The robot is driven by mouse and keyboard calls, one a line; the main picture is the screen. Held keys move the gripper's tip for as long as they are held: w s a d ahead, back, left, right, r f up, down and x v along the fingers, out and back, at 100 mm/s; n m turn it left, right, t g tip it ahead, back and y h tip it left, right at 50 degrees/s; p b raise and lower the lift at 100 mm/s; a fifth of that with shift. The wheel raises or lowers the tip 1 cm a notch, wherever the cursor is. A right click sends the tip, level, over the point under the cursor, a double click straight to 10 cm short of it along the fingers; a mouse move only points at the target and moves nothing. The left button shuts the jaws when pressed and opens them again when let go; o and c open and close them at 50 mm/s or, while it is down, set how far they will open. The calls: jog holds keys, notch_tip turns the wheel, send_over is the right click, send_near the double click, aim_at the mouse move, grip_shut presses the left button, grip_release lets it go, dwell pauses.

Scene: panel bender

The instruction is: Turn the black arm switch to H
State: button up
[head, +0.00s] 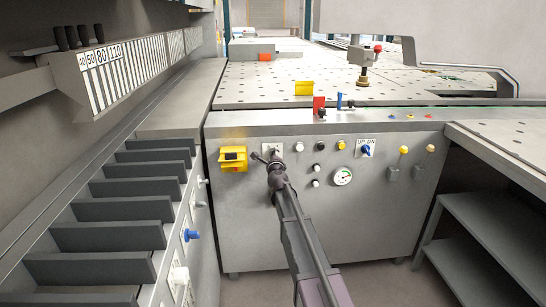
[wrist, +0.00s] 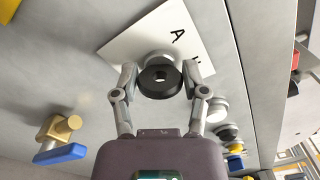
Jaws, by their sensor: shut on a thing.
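My gripper (wrist: 159,76) is shut on the switch, one finger on each side. In the head view, my gripper (head: 272,160) reaches the front panel at the small white plate (head: 276,148) and hides most of the switch.
A yellow switch box (head: 233,165) sits just left of my gripper on the grey panel. Black and white buttons (head: 299,146), a gauge (head: 342,176) and a blue selector (head: 365,150) are to the right. In the wrist view, a blue-handled brass valve (wrist: 60,152) is at lower left.

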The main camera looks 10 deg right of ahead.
jog(key=shift+w, duration=0.1)
dwell(0.3)
jog(key=o, duration=1.2)
jog(key=shift+c, duration=0.2)
jog(key=s+a, duration=0.1)
jog(key=s, duration=1.1)
jog(key=shift+a, duration=0.1)
